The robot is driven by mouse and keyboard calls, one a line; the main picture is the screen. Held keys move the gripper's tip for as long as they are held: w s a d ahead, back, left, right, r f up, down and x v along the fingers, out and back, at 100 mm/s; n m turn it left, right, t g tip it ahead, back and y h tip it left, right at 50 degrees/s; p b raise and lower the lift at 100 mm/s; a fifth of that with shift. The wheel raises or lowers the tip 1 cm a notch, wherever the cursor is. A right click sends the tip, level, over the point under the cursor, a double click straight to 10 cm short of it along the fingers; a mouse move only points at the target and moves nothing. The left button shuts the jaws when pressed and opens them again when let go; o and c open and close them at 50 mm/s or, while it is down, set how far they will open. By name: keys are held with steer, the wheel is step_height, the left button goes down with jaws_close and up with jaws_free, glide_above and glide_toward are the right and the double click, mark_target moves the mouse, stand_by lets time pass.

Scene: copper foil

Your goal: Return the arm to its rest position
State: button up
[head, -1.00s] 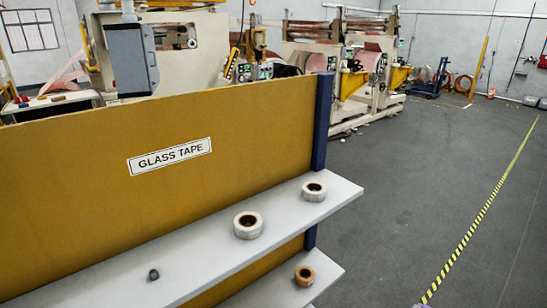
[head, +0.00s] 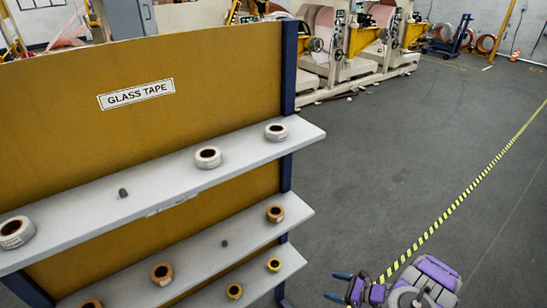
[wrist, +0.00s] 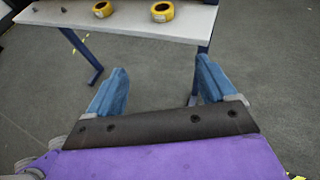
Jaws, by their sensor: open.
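My gripper (wrist: 160,92) shows in the wrist view with its two blue fingers spread wide apart. It is open and nothing is between the fingers; grey floor shows there. In the head view my gripper (head: 343,286) is at the bottom, right of the shelf rack and apart from it, beside my purple arm. The arm is partly cut off by the lower edge of the picture.
A rack labelled "GLASS TAPE" has a white upper shelf (head: 105,205) with white tape rolls (head: 208,157) and lower shelves with brown (head: 275,213) and yellow rolls (head: 235,291). A yellow-black floor stripe (head: 455,204) runs at right. Open floor (head: 400,130) lies right of the rack. Machines stand behind.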

steer(key=s+a+r+n+g, duration=0.15)
steer(key=a+r+n, duration=0.3)
steer(key=r, duration=0.45)
steer(key=s+a+r+n+g+y, duration=0.1)
steer(key=a+r+n+g, duration=0.3)
steer(key=r, duration=0.5)
steer(key=s+a+r+n+g, duration=0.1)
steer(key=a+r+n+g, duration=0.15)
steer(key=a+r, duration=0.5)
steer(key=s+a+r+n+g+h, duration=0.25)
steer(key=s+r+n+h, duration=0.55)
steer(key=s+r, duration=0.9)
steer(key=s+d+n+t+h, duration=0.1)
steer(key=s+d, duration=0.3)
steer(key=s, duration=0.4)
steer(key=s+d+r+n+t+h, duration=0.1)
steer(key=s+d+n+h, duration=0.2)
steer(key=s+d, duration=0.2)
steer(key=s, duration=0.3)
steer(key=shift+s+d+r+n+h, duration=0.25)
steer(key=shift+s+n+h, duration=0.05)
steer(key=shift+s+h, duration=0.1)
